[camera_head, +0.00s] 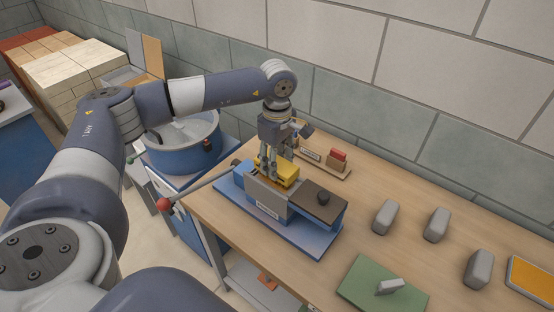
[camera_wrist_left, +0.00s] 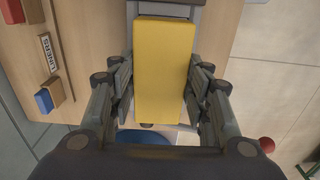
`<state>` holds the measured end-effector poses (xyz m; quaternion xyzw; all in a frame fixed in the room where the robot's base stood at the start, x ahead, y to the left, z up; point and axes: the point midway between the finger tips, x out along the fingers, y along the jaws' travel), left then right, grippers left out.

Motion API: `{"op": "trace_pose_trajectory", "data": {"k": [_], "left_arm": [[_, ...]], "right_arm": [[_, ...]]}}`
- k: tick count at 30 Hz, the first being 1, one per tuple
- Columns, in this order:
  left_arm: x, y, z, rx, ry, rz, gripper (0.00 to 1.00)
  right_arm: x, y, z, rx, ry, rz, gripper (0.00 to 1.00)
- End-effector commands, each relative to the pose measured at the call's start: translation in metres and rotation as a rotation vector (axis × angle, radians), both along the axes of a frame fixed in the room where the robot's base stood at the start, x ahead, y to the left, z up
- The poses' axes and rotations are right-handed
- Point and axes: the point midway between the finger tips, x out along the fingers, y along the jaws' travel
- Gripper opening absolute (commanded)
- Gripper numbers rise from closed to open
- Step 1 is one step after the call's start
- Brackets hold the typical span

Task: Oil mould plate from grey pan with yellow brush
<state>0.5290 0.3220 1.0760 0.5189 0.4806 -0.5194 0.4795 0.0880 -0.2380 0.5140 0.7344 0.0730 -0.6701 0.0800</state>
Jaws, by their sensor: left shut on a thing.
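My left gripper (camera_head: 270,166) points down over the blue-and-grey press (camera_head: 265,193) on the bench. It is shut on a yellow block-shaped thing, which I take for the yellow brush (camera_head: 287,173); no bristles show. In the left wrist view the yellow brush (camera_wrist_left: 163,70) fills the gap between the fingers. It is over or on the press's left part; contact is unclear. A dark plate with a black knob (camera_head: 322,198) covers the press's right part. I cannot make out a grey pan or a distinct mould plate for certain. My right gripper is out of view.
A rack labelled LINERS (camera_head: 310,155) stands behind the press. A lever with a red ball (camera_head: 163,204) sticks out left, near a blue drum (camera_head: 185,153). Grey blocks (camera_head: 385,217), a green mat (camera_head: 362,284) and an orange-topped tray (camera_head: 532,279) lie to the right.

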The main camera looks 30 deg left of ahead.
Motion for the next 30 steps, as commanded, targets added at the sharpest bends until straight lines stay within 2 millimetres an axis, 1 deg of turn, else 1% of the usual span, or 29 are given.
{"op": "trace_pose_trajectory", "data": {"k": [15, 30], "left_arm": [[0.0001, -0.0002, 0.0003, 0.0, -0.001, 0.0, 0.22], [-0.0001, -0.0003, 0.0006, 0.0, 0.0, 0.0, 0.22]], "right_arm": [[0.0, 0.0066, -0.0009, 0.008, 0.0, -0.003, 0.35], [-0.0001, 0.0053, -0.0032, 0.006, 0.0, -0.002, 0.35]]}}
